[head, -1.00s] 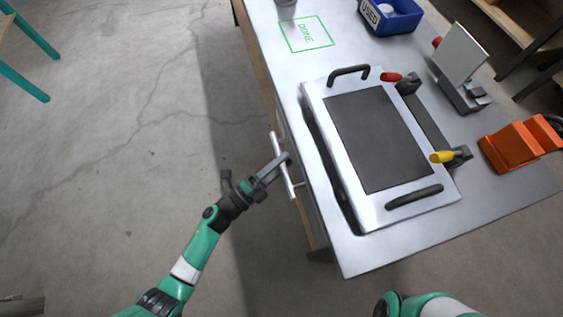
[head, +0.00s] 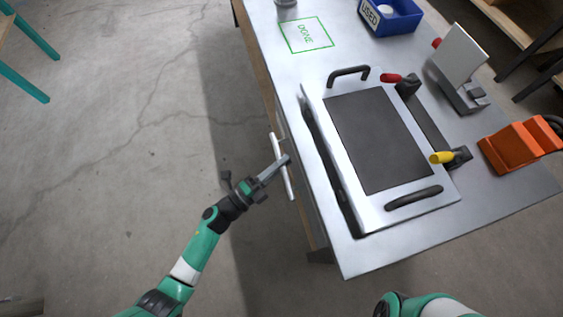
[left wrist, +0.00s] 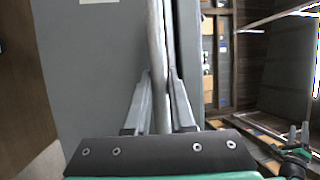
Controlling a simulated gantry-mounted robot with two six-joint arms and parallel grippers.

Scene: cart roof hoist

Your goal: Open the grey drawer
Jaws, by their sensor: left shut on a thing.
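The grey drawer front (left wrist: 95,80) fills the left part of the left wrist view, with a pale label near its top. Its long bar handle (left wrist: 156,40) runs up the middle of that view. In the head view the handle (head: 277,148) shows as a light bar along the table's left side. My left gripper (head: 286,160) is shut on the handle; in the left wrist view its fingers (left wrist: 158,80) lie on either side of the bar. The drawer looks closed or nearly so; the tabletop hides most of it.
On the metal table (head: 400,235) lies a framed plate with a dark panel (head: 378,140) and black handles. Red and yellow clamps, an orange object (head: 515,145) and a blue bin (head: 390,22) stand around it.

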